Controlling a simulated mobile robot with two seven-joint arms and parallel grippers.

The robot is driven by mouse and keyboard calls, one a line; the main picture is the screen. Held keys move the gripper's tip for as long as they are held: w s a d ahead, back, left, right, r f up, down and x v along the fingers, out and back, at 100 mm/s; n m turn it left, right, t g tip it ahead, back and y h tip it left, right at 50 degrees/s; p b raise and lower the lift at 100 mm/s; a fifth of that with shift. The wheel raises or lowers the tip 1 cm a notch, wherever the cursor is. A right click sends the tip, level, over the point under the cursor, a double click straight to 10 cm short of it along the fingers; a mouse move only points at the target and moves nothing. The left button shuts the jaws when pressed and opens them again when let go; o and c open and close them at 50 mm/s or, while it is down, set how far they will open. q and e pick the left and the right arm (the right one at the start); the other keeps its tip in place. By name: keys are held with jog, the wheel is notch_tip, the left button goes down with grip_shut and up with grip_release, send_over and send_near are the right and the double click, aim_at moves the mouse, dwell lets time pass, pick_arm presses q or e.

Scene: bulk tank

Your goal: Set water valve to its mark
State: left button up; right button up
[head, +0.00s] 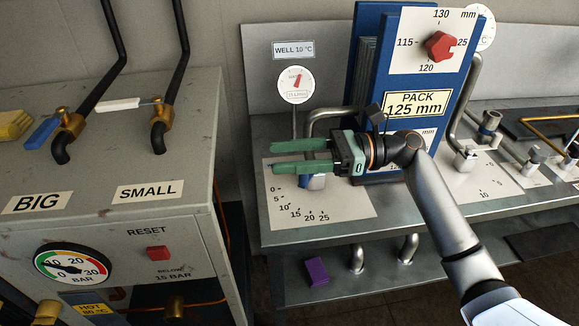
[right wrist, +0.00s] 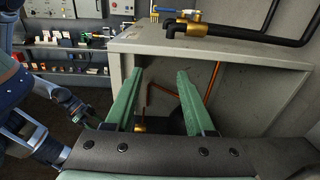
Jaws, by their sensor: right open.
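The water valve appears to be the blue-topped fitting (head: 316,182) at the pipe under the WELL sign, mostly hidden behind my right gripper. Its white scale plate (head: 340,205) reads 0 to 25 along an arc. I cannot make out a mark or the handle's setting. My right gripper (head: 274,158) is open, its green fingers pointing left above the plate, with nothing visible between them. In the right wrist view its fingers (right wrist: 160,75) stand apart, facing the grey cabinet. What looks like my left arm's end (right wrist: 76,106) shows at the left of that view, too small to read.
A dial (head: 295,84) with a red pointer stands behind the gripper. The blue PACK panel (head: 385,78) with a red knob (head: 439,46) rises at its right. The grey cabinet (head: 120,222) is at left, separated by a gap. More fittings (head: 488,127) stand right.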

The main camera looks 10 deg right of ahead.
pick_arm(q)
jog(key=shift+s+a+r+p, duration=0.2)
jog(key=shift+s+a+p, duration=0.05)
jog(key=shift+s+p, duration=0.25)
pick_arm(e)
jog(key=s+a+r, duration=0.1)
jog(key=s+r, duration=0.3)
jog(key=s, duration=0.5)
jog(key=shift+s+a+r, duration=0.2)
jog(key=shift+a+r, duration=0.15)
jog(key=shift+a, duration=0.05)
jog(key=s+f+n+t+h, duration=0.35)
jog(key=f+n+h, duration=0.5)
jog(key=f, duration=1.15)
jog(key=s+d+f+n+g+h, duration=0.1)
jog(key=s+d+f+n+h, duration=0.9)
jog(key=d+n, duration=0.35)
pick_arm(q)
notch_tip(320, 180, up, 6)
jog(key=a+p, duration=0.1)
jog(key=p, duration=0.6)
jog(key=shift+s+r, duration=0.15)
jog(key=shift+r, duration=0.1)
pick_arm(e)
jog(key=w+a+f+m+t+y, duration=0.1)
jog(key=w+a+f+t+y, duration=0.2)
jog(key=a+f+t, duration=0.1)
jog(key=shift+f+t, duration=0.45)
jog(key=shift+f, duration=0.2)
